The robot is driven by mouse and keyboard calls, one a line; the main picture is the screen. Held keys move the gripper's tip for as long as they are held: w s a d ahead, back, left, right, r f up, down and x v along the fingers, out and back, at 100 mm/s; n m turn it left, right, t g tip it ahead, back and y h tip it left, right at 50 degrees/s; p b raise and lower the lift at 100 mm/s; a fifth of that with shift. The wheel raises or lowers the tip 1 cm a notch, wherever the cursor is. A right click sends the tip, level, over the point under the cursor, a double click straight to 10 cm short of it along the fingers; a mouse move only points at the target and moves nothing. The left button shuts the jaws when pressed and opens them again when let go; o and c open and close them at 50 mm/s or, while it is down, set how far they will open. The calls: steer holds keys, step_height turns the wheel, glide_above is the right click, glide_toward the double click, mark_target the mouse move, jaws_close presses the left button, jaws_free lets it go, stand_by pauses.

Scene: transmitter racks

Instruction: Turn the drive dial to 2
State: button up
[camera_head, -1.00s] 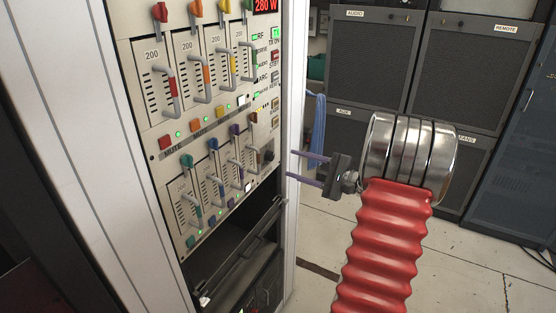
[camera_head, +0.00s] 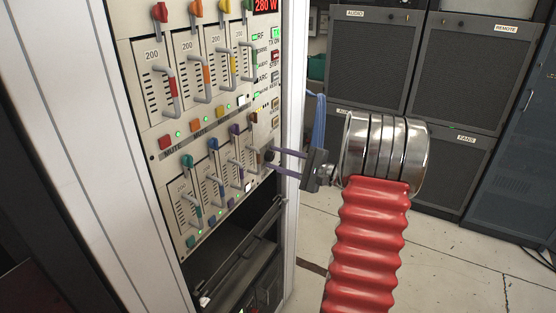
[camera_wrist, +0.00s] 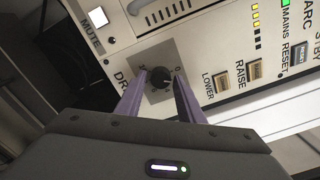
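The drive dial (camera_wrist: 160,77) is a small black knob on a grey square plate on the cream rack panel, partly lettered "DR" beside it in the wrist view. In the head view the dial (camera_head: 269,156) sits at the panel's lower right edge. My gripper (camera_wrist: 160,85) has two purple fingers spread apart, one on either side of the knob in the picture. In the head view the gripper (camera_head: 272,160) reaches the panel from the right, its fingertips at the dial. Contact with the knob cannot be made out.
LOWER (camera_wrist: 215,84) and RAISE (camera_wrist: 248,72) buttons lie right of the dial. A lit white MUTE button (camera_wrist: 97,17) is upper left. Several fader handles (camera_head: 218,188) stick out left of the dial. An open dark bay (camera_head: 235,240) lies below. Dark cabinets (camera_head: 375,60) stand behind.

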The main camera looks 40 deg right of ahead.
steer(key=c, duration=0.8)
steer(key=shift+o, duration=0.2)
steer(key=shift+m, duration=0.3)
steer(key=shift+f+m, duration=0.1)
steer(key=shift+m, duration=1.1)
steer(key=o, duration=1)
steer(key=shift+o, duration=0.2)
